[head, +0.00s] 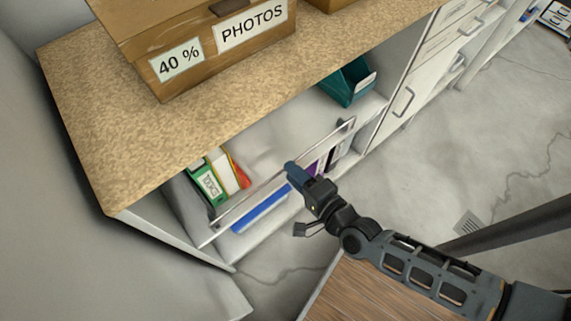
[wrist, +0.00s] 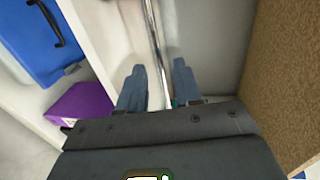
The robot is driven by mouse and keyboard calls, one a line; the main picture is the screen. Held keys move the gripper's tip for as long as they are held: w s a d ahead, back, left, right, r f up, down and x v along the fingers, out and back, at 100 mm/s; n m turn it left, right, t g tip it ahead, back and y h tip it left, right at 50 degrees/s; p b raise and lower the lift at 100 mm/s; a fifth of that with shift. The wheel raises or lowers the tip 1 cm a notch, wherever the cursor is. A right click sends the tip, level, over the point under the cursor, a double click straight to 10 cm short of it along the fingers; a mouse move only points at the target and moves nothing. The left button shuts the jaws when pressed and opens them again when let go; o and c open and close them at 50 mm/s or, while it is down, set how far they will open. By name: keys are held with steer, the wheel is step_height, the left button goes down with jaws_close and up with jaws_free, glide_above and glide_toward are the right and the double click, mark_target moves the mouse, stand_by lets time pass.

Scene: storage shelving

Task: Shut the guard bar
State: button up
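The guard bar (head: 258,190) is a thin metal rail along the open front of the shelf compartment under the speckled top. In the wrist view the bar (wrist: 154,37) runs down the middle, between my two blue fingers. My gripper (head: 291,170) is at the middle of the bar in the head view and hides part of it. In the wrist view my gripper (wrist: 158,82) is open, with a finger on each side of the bar and gaps beside it. Whether a finger touches the bar is hidden low in that view.
Binders (head: 215,180), a blue case (head: 260,207) and a teal bin (head: 348,82) are in the shelving. A purple item (wrist: 82,106) shows in the wrist view. A cardboard PHOTOS box (head: 225,40) stands on the top. Drawers (head: 405,95) adjoin at right; grey floor (head: 490,130) lies beyond.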

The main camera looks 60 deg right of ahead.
steer(key=shift+v, duration=1.3)
steer(key=s+a+r+n+y, duration=0.2)
steer(key=s+r+n, duration=0.5)
steer(key=r+n, duration=0.3)
steer(key=s+a+r+n+y, duration=0.2)
steer(key=s+r+n, duration=0.5)
steer(key=r+n, duration=0.4)
step_height(320, 180, up, 3)
steer(key=shift+s+a+f, duration=0.15)
steer(key=shift+a, duration=0.7)
